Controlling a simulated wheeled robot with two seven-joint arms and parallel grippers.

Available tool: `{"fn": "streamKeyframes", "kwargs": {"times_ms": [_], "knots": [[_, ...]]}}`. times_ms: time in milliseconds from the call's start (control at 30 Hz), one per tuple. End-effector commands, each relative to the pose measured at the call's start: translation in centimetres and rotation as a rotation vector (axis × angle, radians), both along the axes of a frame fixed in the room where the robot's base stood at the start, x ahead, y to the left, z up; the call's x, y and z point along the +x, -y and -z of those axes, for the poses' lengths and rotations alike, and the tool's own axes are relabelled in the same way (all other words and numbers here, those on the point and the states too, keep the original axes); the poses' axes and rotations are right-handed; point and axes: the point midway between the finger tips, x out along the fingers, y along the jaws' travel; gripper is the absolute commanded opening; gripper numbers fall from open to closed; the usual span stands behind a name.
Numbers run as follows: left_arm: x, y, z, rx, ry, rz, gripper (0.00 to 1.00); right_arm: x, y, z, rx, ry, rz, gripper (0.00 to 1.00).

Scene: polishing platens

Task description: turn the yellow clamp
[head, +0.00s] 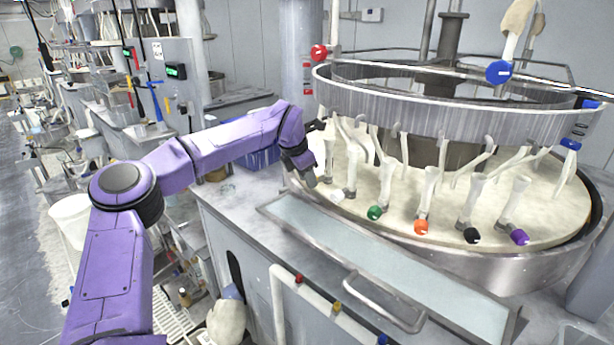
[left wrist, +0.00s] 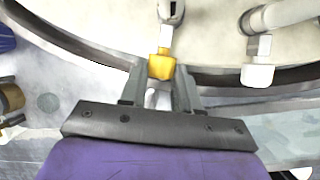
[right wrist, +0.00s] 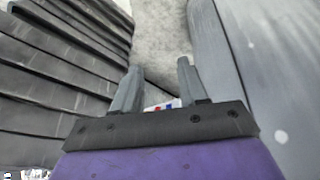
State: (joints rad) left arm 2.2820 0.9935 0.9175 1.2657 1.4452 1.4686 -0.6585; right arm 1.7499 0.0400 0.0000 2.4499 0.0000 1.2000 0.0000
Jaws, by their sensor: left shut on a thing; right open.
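The yellow clamp (left wrist: 161,66) sits at the rim of the polishing platen, at the end of a pale rod. My left gripper (left wrist: 160,84) is shut on it, with a finger on each side. In the head view my left gripper (head: 311,178) is at the near left edge of the platen (head: 560,207) and hides the yellow clamp. My right gripper (right wrist: 160,72) is open and empty; it shows only in the right wrist view.
A white clamp (head: 337,196) is just right of my left gripper. Green (head: 374,212), orange (head: 421,227), black (head: 472,236) and purple (head: 519,237) clamps follow along the rim. A clear-walled ring (head: 450,112) stands above.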

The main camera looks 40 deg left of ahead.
Motion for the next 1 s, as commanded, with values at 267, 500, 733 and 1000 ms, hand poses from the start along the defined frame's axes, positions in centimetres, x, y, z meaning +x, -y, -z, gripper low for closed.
{"fn": "streamKeyframes", "kwargs": {"times_ms": [267,500,733,1000], "knots": [[0.2,-0.4,-0.5,-0.19,-0.079,-0.003,0.01,0.0,0.0,-4.1,0.0,0.0,0.0,0.43],[0.2,-0.4,-0.1,-0.222,-0.085,0.001,0.01,0.0,0.0,-3.9,0.0,0.0,0.0,0.43],[0.2,-0.4,-0.1,-0.221,-0.085,0.001,0.57,0.0,0.0,-3.9,0.0,0.0,0.0,0.43],[0.1,-0.5,-0.3,-0.221,-0.085,0.0,0.57,0.0,0.0,-3.7,0.0,0.0,0.0,0.43]]}}
